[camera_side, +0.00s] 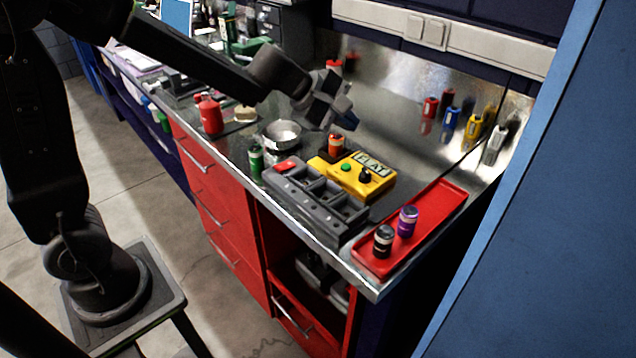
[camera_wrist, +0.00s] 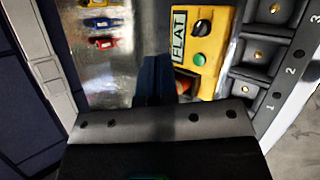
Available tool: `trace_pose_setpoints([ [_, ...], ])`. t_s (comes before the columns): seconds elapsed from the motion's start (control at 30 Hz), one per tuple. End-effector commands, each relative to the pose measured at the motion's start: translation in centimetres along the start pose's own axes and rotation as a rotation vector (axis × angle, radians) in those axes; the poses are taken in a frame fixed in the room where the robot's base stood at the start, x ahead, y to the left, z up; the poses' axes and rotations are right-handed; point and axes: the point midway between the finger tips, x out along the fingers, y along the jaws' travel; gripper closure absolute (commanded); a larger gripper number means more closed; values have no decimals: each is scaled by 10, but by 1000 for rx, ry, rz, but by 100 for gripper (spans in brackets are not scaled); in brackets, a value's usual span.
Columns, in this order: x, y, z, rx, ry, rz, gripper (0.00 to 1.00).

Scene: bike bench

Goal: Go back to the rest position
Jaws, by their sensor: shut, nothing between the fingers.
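My gripper (camera_side: 348,121) is above the bench, behind and above the yellow box (camera_side: 338,176) marked FLAT. In the wrist view my gripper (camera_wrist: 158,62) shows as dark blue fingers together, with nothing between them. An orange-red battery-like cylinder (camera_side: 336,146) stands at the back edge of the yellow box, just below my gripper. It is partly hidden by the fingers in the wrist view (camera_wrist: 183,82). The yellow box has a green button and a black knob.
A grey slotted rack (camera_side: 322,212) sits in front of the yellow box. A red tray (camera_side: 440,208) at right holds a black and a purple cylinder. A metal bowl (camera_side: 282,133), a green cylinder (camera_side: 256,161) and a red bottle (camera_side: 210,115) stand left. A metal wall (camera_side: 400,90) is behind.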

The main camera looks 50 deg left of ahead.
Motion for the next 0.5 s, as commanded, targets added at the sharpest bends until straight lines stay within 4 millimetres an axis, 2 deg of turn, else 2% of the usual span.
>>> trace_pose_setpoints([
  [0.03, -22, -3, 16, 131, -26, 0, 100],
  [0.1, -50, -15, 36, 342, -54, -21, 100],
  [0.23, -97, -52, 57, 734, -72, -87, 100],
  [0.37, -138, -97, 57, 1103, -42, -189, 100],
  [0.5, -172, -139, 40, 1416, 29, -324, 100],
])
